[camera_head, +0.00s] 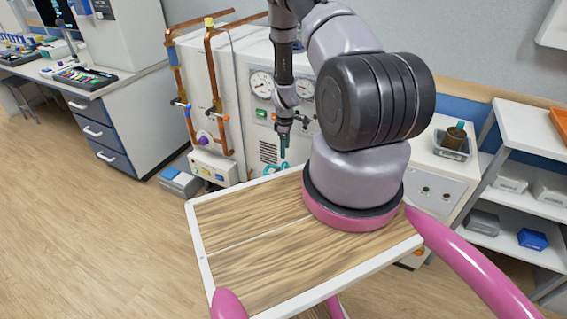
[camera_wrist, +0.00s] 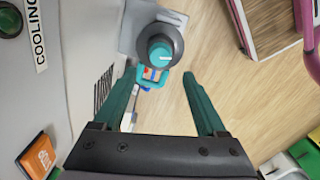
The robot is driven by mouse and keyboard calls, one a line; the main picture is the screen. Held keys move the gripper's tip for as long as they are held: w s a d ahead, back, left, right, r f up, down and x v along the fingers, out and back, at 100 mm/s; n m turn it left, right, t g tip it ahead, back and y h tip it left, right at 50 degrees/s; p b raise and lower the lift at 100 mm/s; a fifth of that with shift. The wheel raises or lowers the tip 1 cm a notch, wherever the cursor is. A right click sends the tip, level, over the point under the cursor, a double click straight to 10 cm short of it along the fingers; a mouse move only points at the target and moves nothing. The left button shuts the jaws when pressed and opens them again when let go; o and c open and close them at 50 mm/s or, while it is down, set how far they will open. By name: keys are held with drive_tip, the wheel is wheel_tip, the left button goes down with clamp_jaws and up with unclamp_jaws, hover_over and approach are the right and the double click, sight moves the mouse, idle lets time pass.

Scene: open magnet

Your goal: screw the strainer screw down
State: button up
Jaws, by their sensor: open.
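A round knob with a teal top, a pale mark and a dark grey collar (camera_wrist: 160,49) shows in the wrist view; I take it to be the strainer screw. It lies beyond my gripper, near the line between its fingers. A teal loop-shaped part (camera_wrist: 152,79) shows just below the knob. My gripper (camera_wrist: 157,78) is open, its two teal fingers spread with nothing between them. In the head view my gripper (camera_head: 284,148) points down in front of the white cabinet. Small teal parts (camera_head: 276,169) show beneath it; the screw cannot be told apart there.
The white cabinet (camera_head: 244,92) carries gauges (camera_head: 262,82) and copper pipes (camera_head: 212,75). In the wrist view its panel has a COOLING label (camera_wrist: 37,35) and an orange button (camera_wrist: 38,155). A wood-topped tray (camera_head: 250,255) is close to my arm. A shelf (camera_head: 530,125) stands right.

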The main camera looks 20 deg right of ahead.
sight(285, 164)
wheel_tip(285, 164, down, 8)
drive_tip(key=shift+c, duration=0.3)
clamp_jaws()
